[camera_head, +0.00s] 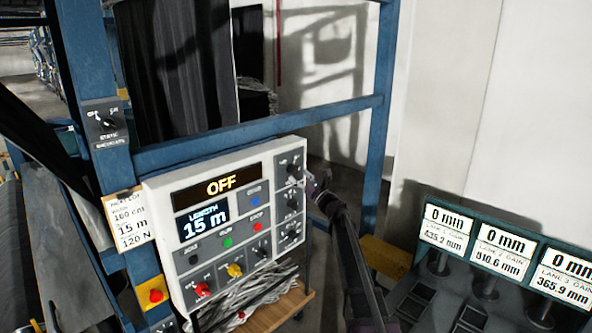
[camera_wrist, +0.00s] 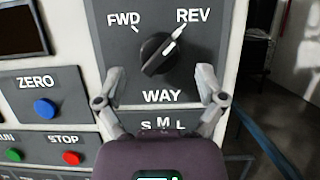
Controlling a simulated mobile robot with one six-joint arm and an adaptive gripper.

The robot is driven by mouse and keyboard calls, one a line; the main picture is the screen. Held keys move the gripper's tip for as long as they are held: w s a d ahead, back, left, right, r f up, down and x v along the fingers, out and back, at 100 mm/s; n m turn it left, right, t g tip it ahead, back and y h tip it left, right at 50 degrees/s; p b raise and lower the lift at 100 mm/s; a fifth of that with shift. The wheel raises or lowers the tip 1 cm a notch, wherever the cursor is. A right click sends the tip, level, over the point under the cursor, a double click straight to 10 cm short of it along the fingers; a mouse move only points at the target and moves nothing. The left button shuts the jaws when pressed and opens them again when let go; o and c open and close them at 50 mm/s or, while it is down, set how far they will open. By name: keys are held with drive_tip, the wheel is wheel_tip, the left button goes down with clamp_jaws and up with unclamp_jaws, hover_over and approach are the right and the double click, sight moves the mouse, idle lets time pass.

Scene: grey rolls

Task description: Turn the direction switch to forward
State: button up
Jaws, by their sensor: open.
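The direction switch (camera_wrist: 159,54) is a black rotary knob on a dark plate marked FWD, REV and WAY. Its white pointer line aims up and right at REV. In the head view the switch (camera_head: 293,171) sits at the upper right of the white control panel (camera_head: 163,208), whose display reads OFF. My gripper (camera_wrist: 160,88) is open in the wrist view, its fingers spread on either side below the knob. No contact with the knob is visible. In the head view my gripper (camera_head: 318,186) is just right of the switch, small and dark.
Below the switch is another selector marked S M L (camera_wrist: 162,124). A blue ZERO button (camera_wrist: 45,108) and a red STOP button (camera_wrist: 72,158) lie to the left. A blue frame post (camera_head: 380,110) stands behind my arm. Lane gain displays (camera_head: 500,252) stand at right.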

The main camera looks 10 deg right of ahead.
drive_tip(key=shift+x, duration=1.05)
drive_tip(key=c, duration=1.2)
